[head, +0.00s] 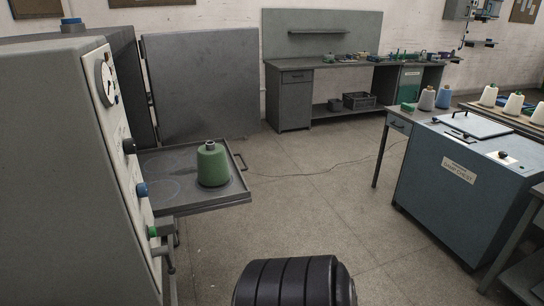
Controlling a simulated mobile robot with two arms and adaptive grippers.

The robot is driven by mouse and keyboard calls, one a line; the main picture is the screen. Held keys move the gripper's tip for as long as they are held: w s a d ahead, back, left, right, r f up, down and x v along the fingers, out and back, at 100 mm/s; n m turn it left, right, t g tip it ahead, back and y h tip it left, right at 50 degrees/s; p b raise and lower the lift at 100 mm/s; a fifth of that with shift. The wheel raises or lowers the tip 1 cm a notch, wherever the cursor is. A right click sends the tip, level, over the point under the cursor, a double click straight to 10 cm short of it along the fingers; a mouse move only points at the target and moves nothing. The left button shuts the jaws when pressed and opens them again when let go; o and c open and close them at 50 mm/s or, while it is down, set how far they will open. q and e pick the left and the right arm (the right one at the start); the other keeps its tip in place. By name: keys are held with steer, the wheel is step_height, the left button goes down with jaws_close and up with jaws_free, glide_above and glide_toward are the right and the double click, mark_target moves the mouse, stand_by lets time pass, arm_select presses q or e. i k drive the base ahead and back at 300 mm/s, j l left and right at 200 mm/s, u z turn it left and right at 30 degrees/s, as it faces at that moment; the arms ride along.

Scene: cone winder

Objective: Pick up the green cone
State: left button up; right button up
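The green cone (212,165) stands upright on a grey pull-out tray (176,205) at the left. A grey tip shows at its top. The tray juts out from the grey machine cabinet. Nothing touches the cone apart from the tray under it. Neither of my grippers shows in the head view. A black ribbed part that I take to be mine fills the bottom middle of the view.
The grey machine with knobs and a dial (105,80) stands close on the left. A blue-grey chest (456,185) stands at the right. A workbench (340,65) lines the back wall. A thin cable (310,173) crosses the otherwise clear middle floor.

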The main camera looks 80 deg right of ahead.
mark_target(212, 165)
steer(key=l+z, duration=0.25)
steer(key=z, duration=0.25)
steer(key=l+z, duration=0.2)
steer(key=z, duration=0.3)
steer(key=i+l+z, duration=0.15)
steer(key=z, duration=0.35)
steer(key=i+l+z, duration=0.1)
steer(key=z, duration=0.4)
